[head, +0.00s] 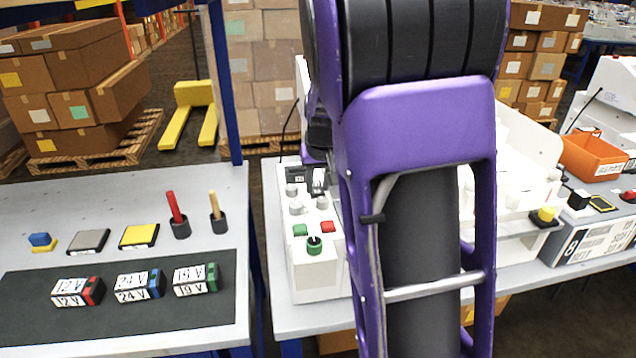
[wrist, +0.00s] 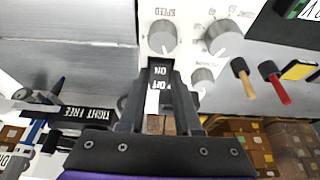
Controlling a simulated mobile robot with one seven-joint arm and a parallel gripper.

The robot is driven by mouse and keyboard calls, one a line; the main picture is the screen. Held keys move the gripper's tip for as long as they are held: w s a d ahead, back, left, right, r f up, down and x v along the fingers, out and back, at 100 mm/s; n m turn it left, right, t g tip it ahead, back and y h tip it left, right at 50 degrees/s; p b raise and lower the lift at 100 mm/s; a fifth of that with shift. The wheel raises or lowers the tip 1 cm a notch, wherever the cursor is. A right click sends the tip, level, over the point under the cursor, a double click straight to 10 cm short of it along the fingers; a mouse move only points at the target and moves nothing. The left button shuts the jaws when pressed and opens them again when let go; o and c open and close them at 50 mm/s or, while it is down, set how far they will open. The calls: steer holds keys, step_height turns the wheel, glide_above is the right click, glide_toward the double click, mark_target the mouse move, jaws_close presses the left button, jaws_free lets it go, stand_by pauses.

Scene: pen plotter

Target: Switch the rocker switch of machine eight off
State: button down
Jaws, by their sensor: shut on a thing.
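The wrist view shows my gripper (wrist: 160,82) with its two black fingers close together over a dark switch plate. The plate carries the white words ON and OFF, and the rocker switch (wrist: 153,102) lies between the fingers, mostly hidden. My gripper is shut on it. Which side of the rocker is pressed cannot be told. In the head view the white machine (head: 318,270) stands left of my purple arm, with the switch plate (head: 318,179) near its back. No number shows on this machine; a front at the right (head: 572,246) bears an 8.
Grey knobs (wrist: 162,38) sit close beside my fingertips. Green and red buttons (head: 328,227) and a green-based lever (head: 314,244) lie nearer on the same panel. The left table (head: 120,335) holds a red stick, a tan stick and labelled blocks. An orange bin (head: 592,155) stands at the right.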

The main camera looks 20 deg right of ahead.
steer(key=shift+r, duration=0.15)
steer(key=shift+w+r+p, duration=0.1)
steer(key=shift+r+p, duration=0.05)
steer(key=shift+p, duration=0.65)
steer(key=shift+w+d+r+g+p, duration=0.1)
steer(key=shift+w+r+g+p, duration=0.1)
steer(key=shift+g+p, duration=0.85)
steer(key=shift+w+p, duration=0.1)
steer(key=shift+p, duration=0.75)
steer(key=shift+w+f+g+y, duration=0.15)
steer(key=shift+f+g+y, duration=0.15)
steer(key=shift+g, duration=0.25)
